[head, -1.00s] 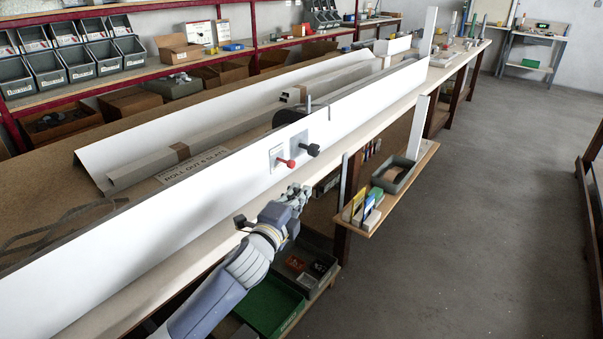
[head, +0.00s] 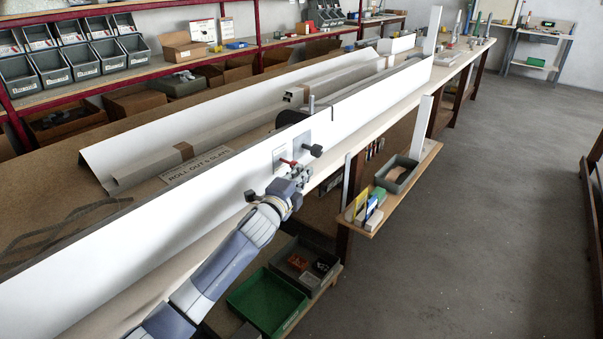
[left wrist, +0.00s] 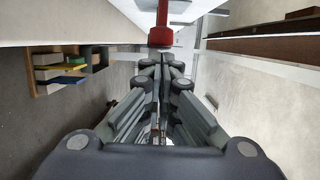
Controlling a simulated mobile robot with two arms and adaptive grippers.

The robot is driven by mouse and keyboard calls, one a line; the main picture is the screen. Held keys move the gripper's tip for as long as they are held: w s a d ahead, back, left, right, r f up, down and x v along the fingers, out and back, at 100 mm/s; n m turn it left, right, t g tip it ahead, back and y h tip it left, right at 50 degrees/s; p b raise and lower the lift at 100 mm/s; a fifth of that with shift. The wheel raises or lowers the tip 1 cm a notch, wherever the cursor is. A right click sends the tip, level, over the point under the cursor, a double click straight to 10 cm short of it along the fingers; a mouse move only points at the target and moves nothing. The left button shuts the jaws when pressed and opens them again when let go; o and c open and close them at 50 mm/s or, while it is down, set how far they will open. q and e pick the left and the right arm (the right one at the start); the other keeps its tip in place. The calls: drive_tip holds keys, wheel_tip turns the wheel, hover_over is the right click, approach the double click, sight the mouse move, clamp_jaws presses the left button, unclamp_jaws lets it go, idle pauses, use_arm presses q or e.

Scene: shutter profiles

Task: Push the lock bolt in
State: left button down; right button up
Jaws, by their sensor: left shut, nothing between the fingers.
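A long white panel (head: 221,190) stands upright along the bench. Two small plates on its face carry a red-tipped bolt (head: 286,162) and a black knob (head: 316,150), both sticking out. The task does not say which is the lock bolt. My left gripper (head: 302,173) is shut and empty, close in front of the panel, just below and right of the red bolt. In the left wrist view the red end (left wrist: 160,37) is straight ahead of the closed fingertips (left wrist: 160,62). I cannot tell whether they touch. My right gripper is not in view.
Below the bench, a green bin (head: 266,302) and a grey bin (head: 306,266) sit on a low shelf. A side shelf (head: 376,224) holds a grey tray (head: 396,175) and coloured boxes. Open floor (head: 500,220) lies to the right.

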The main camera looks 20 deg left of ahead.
sight(288, 163)
use_arm(q)
drive_tip(key=a, duration=0.1)
drive_tip(key=w+a, duration=0.1)
drive_tip(key=a, duration=0.1)
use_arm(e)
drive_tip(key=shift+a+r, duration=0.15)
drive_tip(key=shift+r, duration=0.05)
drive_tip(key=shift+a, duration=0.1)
use_arm(q)
drive_tip(key=shift+d, duration=0.15)
